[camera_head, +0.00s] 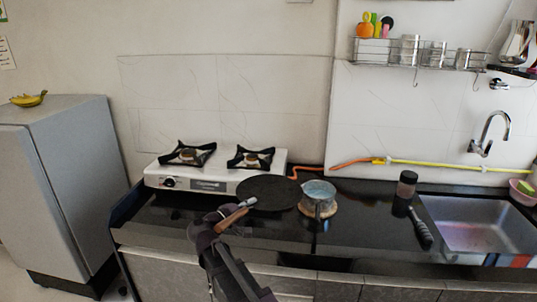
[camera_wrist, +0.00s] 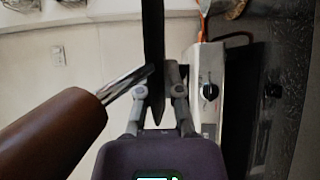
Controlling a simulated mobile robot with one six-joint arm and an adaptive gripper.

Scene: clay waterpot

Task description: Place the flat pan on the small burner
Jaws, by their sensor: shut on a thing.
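The flat pan (camera_head: 268,192) is a black disc with a brown handle (camera_head: 232,219), roughly level in front of the stove's right corner. My gripper (camera_head: 226,210) is shut on the pan's edge beside the handle's metal neck. In the wrist view the pan (camera_wrist: 153,40) shows edge-on between my gripper's fingertips (camera_wrist: 164,78), with the brown handle (camera_wrist: 55,133) at left. The white stove (camera_head: 215,184) has two burners. The right burner (camera_head: 251,157) looks smaller than the left burner (camera_head: 188,154). Both are bare. The pan's exact height over the counter is hard to tell.
A blue-grey pot (camera_head: 318,197) stands on a wooden mat just right of the pan. An orange hose (camera_head: 308,169) runs behind it. A dark-lidded jar (camera_head: 405,190), a black-handled utensil (camera_head: 420,230) and the sink (camera_head: 480,222) lie farther right. The stove knob (camera_wrist: 209,91) shows in the wrist view.

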